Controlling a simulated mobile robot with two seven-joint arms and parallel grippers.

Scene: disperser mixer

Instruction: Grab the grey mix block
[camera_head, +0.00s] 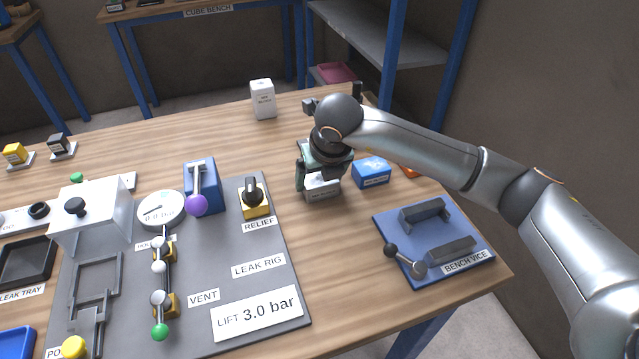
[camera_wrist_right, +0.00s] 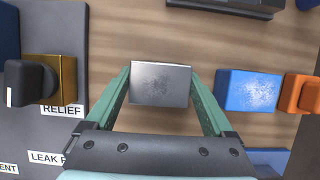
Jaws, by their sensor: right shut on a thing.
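The grey mix block (camera_wrist_right: 160,84) is between the two green fingers of my right gripper (camera_wrist_right: 162,92) in the right wrist view, with a finger against each side. In the head view the grey block (camera_head: 322,188) shows below my right gripper (camera_head: 321,180), low over the wooden table. I cannot tell whether it touches the table. The gripper hides the block's upper part in the head view. My left gripper is not in view.
A blue block (camera_head: 371,172) stands just right of the gripper, with an orange block (camera_head: 409,170) beyond it. The blue bench vice (camera_head: 385,228) is at the front right. The leak rig plate (camera_head: 275,262) with its relief valve (camera_head: 254,199) lies left. A white box (camera_head: 263,99) stands behind.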

